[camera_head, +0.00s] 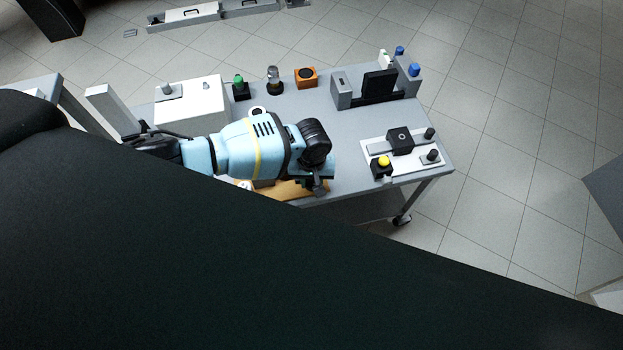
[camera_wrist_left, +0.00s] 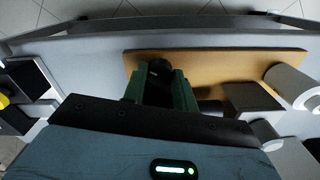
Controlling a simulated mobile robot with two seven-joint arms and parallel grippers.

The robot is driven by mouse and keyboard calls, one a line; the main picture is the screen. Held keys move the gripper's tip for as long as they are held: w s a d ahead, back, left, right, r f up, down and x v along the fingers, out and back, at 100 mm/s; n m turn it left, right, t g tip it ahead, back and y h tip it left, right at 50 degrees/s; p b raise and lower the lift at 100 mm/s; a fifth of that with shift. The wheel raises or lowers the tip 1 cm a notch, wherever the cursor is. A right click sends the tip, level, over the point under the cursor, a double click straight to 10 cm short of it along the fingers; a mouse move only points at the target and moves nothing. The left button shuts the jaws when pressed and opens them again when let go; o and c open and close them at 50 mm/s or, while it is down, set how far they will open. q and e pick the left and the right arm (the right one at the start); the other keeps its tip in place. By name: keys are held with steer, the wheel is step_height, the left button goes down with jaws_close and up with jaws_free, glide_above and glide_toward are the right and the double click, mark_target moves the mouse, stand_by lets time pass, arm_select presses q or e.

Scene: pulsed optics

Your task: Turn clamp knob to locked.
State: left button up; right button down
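My left gripper (camera_head: 318,188) reaches down over the front edge of the table, at the right end of a wooden board (camera_head: 290,189). In the left wrist view the tan board (camera_wrist_left: 225,64) lies beyond the fingers. The two dark green fingers of my left gripper (camera_wrist_left: 159,84) stand a little apart. A dark round knob (camera_wrist_left: 159,70) fills the gap between their tips and appears to touch both. Any lock marking is too small or hidden to read. My right gripper is not in view.
On the table (camera_head: 345,135) stand a green-button box (camera_head: 240,88), an orange box (camera_head: 306,77), a black-screened fixture (camera_head: 379,84), a plate with dark knobs (camera_head: 412,160) and a yellow-button box (camera_head: 382,167). A white box (camera_head: 205,108) is at left. A large black shape hides the lower left.

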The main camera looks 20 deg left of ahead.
arm_select(q)
steer(key=shift+c, duration=0.6)
steer(key=shift+r+n+p, duration=0.2)
steer(key=shift+n+p, duration=0.8)
steer(key=shift+n, duration=0.1)
steer(key=shift+f+n+p, duration=0.1)
steer(key=shift+n+p, duration=0.5)
steer(key=shift+n, duration=0.6)
steer(key=shift+f+n, duration=0.1)
steer(key=shift+n, duration=0.6)
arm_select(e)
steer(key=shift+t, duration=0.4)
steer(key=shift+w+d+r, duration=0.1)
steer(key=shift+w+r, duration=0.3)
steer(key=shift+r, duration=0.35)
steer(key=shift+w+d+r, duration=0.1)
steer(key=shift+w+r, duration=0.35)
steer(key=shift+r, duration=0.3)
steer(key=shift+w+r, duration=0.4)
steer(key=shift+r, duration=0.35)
arm_select(q)
steer(key=o, duration=1)
steer(key=shift+p, duration=0.3)
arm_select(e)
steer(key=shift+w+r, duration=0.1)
